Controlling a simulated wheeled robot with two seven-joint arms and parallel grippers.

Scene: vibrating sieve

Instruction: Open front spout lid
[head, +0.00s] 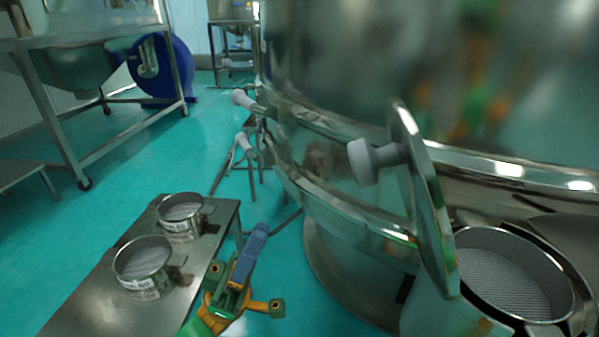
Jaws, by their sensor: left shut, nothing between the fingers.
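The front spout lid (430,210) is a round metal plate seen nearly edge-on. It stands tilted up at the left side of the spout. A pale grey knob (368,161) sticks out from its left face. The spout (450,318) is open at the top, and a grey mesh shows inside its round mouth. My left gripper (258,234) is at the bottom centre, left of the lid and apart from it. Its blue fingers are shut with nothing between them. My right gripper is not in view.
The large shiny sieve body (330,170) fills the right side. A low metal table (85,318) at the lower left holds two round sieves (181,222) (143,277). Grey-handled clamps (243,98) stick out from the sieve's left side. Green floor (150,150) is clear between.

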